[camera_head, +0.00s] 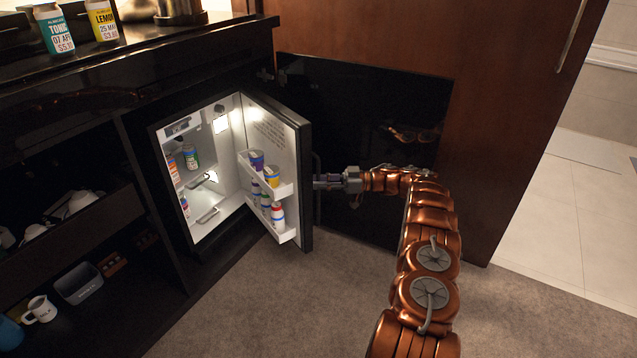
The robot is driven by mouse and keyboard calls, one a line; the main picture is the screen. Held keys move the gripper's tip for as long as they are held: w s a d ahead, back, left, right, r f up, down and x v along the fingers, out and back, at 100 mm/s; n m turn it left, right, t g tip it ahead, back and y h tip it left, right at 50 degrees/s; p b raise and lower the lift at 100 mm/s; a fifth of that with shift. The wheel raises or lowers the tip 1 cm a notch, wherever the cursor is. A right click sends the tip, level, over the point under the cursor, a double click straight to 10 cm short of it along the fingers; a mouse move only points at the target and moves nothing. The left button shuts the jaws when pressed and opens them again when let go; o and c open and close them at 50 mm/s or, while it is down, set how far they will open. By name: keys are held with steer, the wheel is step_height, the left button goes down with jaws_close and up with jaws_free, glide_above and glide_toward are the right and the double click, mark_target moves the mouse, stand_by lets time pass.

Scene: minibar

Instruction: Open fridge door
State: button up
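The fridge door (302,165) stands well open, swung out to the right of the lit fridge (225,213). Its inner side has white shelves with several cans and small bottles. A dark bar handle (317,200) is on the door's outer side. My gripper (318,182) is at this handle, reaching it from the right. The fingertips are small and partly lost against the dark door, so I cannot tell whether they are closed around the handle.
A black cabinet panel (375,120) stands open behind my arm, against brown wood. Open shelves at left hold a white mug (40,310). Carpet (260,310) in front is clear.

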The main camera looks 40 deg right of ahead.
steer(key=v, duration=0.6)
steer(key=shift+d, duration=0.2)
steer(key=shift+s, duration=0.1)
